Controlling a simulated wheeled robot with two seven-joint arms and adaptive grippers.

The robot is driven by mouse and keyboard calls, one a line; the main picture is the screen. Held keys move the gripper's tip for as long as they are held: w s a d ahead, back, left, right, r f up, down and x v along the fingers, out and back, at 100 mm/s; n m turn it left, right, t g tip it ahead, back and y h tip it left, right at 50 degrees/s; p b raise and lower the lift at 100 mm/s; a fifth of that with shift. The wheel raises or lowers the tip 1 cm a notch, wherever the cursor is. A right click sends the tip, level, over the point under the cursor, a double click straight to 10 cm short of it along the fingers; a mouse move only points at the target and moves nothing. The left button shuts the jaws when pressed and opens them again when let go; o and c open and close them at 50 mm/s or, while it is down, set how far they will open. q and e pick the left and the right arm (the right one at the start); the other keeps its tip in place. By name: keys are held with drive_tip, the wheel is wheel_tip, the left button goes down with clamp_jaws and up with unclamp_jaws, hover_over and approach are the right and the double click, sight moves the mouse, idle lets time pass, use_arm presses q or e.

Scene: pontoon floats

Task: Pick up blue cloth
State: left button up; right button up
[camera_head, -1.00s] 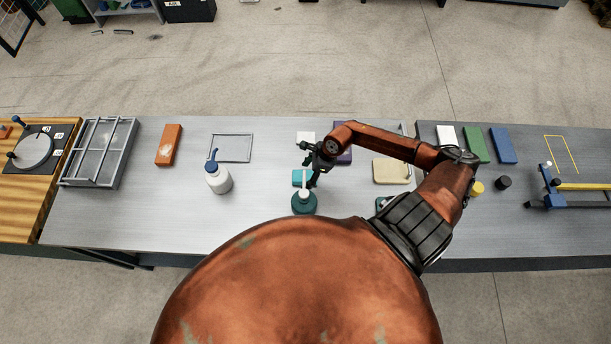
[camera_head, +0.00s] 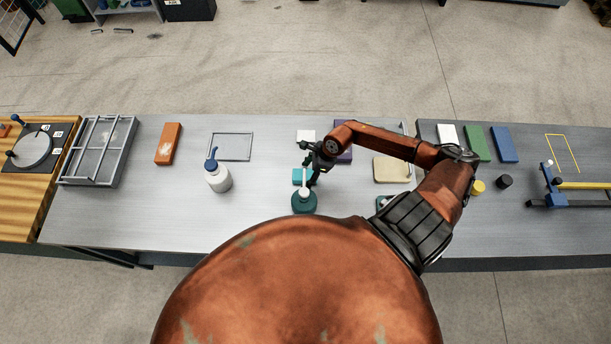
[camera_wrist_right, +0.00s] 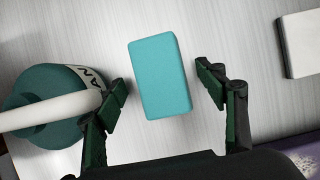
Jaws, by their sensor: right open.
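The blue cloth, a teal-blue rounded rectangular pad, lies flat on the grey table, partly hidden by my right gripper in the head view (camera_head: 300,176). In the right wrist view the whole cloth (camera_wrist_right: 160,76) shows between my fingers. My right gripper (camera_head: 312,164) is over it; in the wrist view its fingers (camera_wrist_right: 163,86) are open, one on either side of the cloth, with bare table showing in both gaps. I cannot tell the exact height of the fingertips over the table. My left gripper is not in view.
A teal pump bottle (camera_head: 304,204) stands close beside the cloth, its white spout (camera_wrist_right: 50,110) near my left-hand finger. A white pad (camera_wrist_right: 301,44) and a purple item (camera_head: 343,157) lie nearby. A white bottle with blue top (camera_head: 218,179) stands farther left. Table between them is clear.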

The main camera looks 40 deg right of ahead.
sight(310, 175)
drive_tip(key=shift+c, duration=0.3)
drive_tip(key=c, duration=1.1)
drive_tip(key=shift+r, duration=0.1)
drive_tip(key=shift+r+p, duration=0.2)
drive_tip(key=shift+p, duration=0.15)
drive_tip(key=shift+w+r, duration=0.1)
drive_tip(key=shift+r, duration=0.2)
drive_tip(key=b+v, duration=0.1)
drive_tip(key=v, duration=0.2)
drive_tip(key=shift+f+b, duration=0.15)
drive_tip(key=shift+b, duration=0.2)
drive_tip(key=s+d, duration=0.3)
drive_tip(key=d, duration=0.1)
drive_tip(key=s+d+b, duration=0.1)
drive_tip(key=s+d, duration=0.3)
drive_tip(key=s+d+b, duration=0.1)
drive_tip(key=s+d, duration=0.3)
drive_tip(key=d, duration=0.1)
